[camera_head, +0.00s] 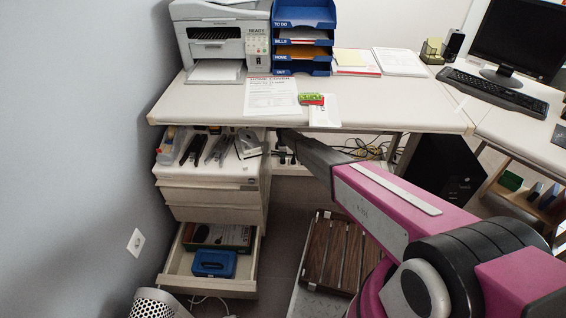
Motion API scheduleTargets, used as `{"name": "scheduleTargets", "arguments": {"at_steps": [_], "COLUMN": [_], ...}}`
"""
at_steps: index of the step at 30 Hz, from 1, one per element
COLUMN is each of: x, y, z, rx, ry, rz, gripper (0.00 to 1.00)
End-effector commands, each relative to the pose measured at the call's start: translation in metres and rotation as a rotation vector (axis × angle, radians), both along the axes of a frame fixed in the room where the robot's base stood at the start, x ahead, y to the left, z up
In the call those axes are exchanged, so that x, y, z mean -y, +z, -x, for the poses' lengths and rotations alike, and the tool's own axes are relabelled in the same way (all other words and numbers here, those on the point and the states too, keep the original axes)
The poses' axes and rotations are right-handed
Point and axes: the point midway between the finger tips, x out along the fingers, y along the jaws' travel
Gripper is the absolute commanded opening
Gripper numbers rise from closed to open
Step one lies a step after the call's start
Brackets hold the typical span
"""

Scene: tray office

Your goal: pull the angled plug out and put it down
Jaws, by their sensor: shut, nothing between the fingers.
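My arm reaches in from the lower right. Its dark far end, with my gripper (281,136), is at the desk's front edge, just right of the drawer unit. The gripper is small and dark here; it is shut and holds nothing. Small dark shapes (284,156) show just below it, over a pale strip; I cannot tell whether the angled plug is among them. A white wall socket (135,242) on the left wall has no plug in it that I can see.
The desk (200,105) carries a printer (222,40), a blue letter tray (303,40) and papers. Below stand a drawer unit (212,193) with its bottom drawer open, a slatted wooden footrest (340,250) and a black computer case (440,165). Loose cables (365,149) lie behind my arm.

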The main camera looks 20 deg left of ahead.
Motion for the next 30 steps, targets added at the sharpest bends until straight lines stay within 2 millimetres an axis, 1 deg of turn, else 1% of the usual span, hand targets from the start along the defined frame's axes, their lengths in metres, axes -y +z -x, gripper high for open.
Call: {"name": "scheduleTargets", "arguments": {"at_steps": [16, 30], "x": [0.0, 0.0], "y": [0.021, 0.022], "z": [0.006, 0.006], "rx": [-0.006, -0.007], "ry": [0.001, 0.001], "rz": [0.0, 0.0], "gripper": [0.0, 0.0]}}
